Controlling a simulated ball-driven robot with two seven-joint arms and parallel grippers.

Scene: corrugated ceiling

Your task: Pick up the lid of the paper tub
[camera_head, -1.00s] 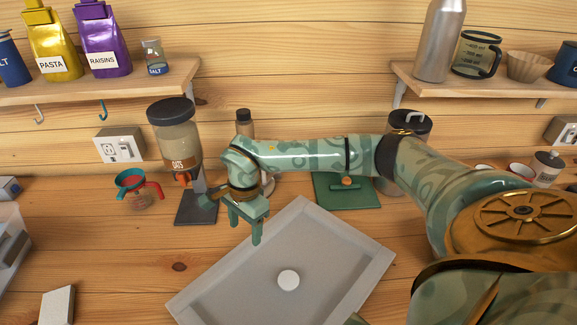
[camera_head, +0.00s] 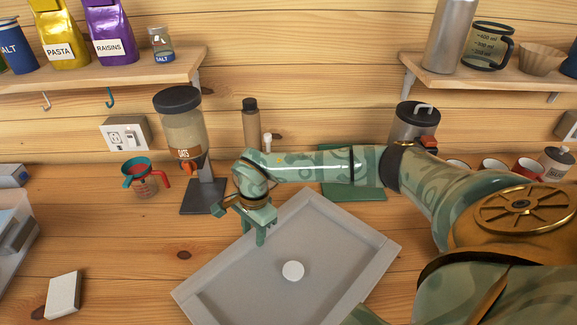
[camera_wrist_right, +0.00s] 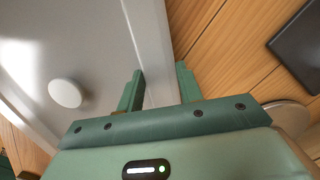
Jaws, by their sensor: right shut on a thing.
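The lid of the paper tub seems to be the large grey rectangular panel (camera_head: 240,285) with a raised rim and a white round knob (camera_head: 293,271) in its middle. It lies at the front centre of the counter; the tub itself cannot be made out. My right gripper (camera_head: 263,236) points down at the panel's back-left edge. In the right wrist view its fingers (camera_wrist_right: 159,90) stand on either side of the pale rim (camera_wrist_right: 152,45), shut on it. The knob (camera_wrist_right: 65,93) is left of the fingers there. My left gripper is not in view.
An oats dispenser (camera_head: 182,130) stands behind and left of the gripper. A lidded canister (camera_head: 413,128) and several cups stand at back right. Counter left of the panel is mostly clear.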

